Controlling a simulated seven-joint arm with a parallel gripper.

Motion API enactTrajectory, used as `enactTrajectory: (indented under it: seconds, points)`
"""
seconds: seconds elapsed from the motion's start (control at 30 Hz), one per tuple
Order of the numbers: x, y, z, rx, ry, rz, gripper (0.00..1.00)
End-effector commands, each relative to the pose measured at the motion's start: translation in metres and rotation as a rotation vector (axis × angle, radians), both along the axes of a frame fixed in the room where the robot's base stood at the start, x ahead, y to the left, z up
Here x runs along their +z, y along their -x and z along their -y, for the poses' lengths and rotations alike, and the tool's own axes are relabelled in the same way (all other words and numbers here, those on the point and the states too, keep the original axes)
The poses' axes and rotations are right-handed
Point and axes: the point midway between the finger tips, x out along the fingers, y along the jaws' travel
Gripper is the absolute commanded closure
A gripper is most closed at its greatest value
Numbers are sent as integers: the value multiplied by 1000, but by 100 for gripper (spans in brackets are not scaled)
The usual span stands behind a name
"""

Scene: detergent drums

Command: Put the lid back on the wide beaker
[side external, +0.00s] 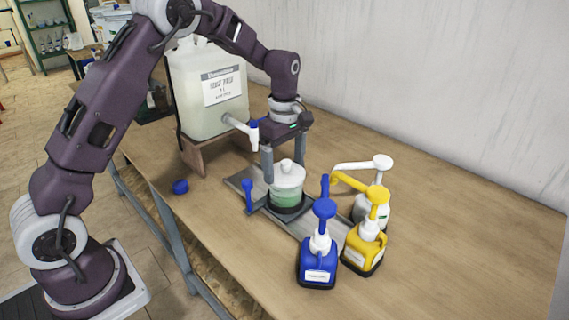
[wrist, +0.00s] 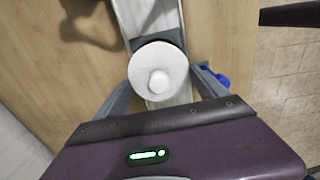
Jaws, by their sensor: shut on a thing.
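The wide beaker (side external: 287,198) is clear with green liquid in it and stands upright in a dark ring holder on the grey strip. The white round lid (side external: 289,179) with a knob on top is at the beaker's mouth; I cannot tell whether it is fully seated. My gripper (side external: 284,172) points straight down, its two grey fingers on either side of the lid, shut on it. In the wrist view the lid (wrist: 150,62) lies between the fingers (wrist: 165,70) and hides the beaker below.
Blue (side external: 319,265), yellow (side external: 362,249) and white (side external: 374,210) pump bottles stand close at the right. A large drum (side external: 212,105) with a tap stands on a wooden stand behind. A blue cap (side external: 180,186) lies near the table edge. The table's right side is clear.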

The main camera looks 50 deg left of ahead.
Motion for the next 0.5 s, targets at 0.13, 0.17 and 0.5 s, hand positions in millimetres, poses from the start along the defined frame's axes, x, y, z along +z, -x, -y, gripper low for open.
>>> enactTrajectory:
  seconds: [0.13, 0.17, 0.5]
  points:
    - [0, 0, 0, 0, 0, 0, 55]
    - [0, 0, 0, 0, 0, 0, 55]
    - [0, 0, 0, 0, 0, 0, 0]
